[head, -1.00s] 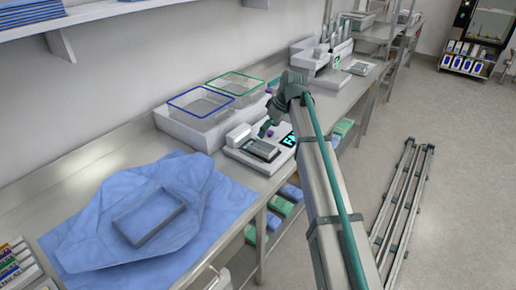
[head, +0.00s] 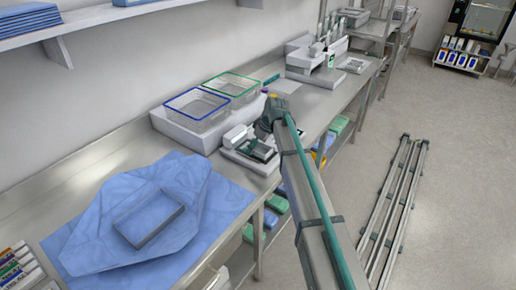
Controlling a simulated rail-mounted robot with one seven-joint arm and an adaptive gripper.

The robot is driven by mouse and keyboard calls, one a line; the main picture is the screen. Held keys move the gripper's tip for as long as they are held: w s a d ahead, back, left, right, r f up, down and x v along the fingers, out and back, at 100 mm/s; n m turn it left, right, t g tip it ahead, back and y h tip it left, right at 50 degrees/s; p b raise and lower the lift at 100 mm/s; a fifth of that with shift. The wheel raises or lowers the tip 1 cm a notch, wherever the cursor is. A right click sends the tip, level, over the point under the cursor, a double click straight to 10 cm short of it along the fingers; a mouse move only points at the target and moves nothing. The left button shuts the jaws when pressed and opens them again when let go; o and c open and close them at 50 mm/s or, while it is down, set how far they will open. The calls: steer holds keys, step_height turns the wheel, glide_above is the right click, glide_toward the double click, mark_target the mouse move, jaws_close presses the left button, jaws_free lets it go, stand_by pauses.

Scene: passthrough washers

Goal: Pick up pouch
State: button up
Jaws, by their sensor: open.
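My gripper (head: 262,132) is open at the end of my arm, low over the white bench device. It is small in the head view and my own wrist partly covers it, so I cannot tell whether it touches anything. A dark grey flat item (head: 258,151) lies on the white device (head: 236,140), just below my gripper. It may be the pouch, but it is too small to tell. No other clear pouch shows.
Blue-rimmed (head: 197,105) and green-rimmed (head: 231,84) wire baskets stand behind the device. A grey open tray (head: 149,222) lies on blue wrap (head: 85,245) at the front left. More equipment (head: 315,60) stands farther along the bench. Bins fill the shelf below.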

steer(key=c, duration=0.9)
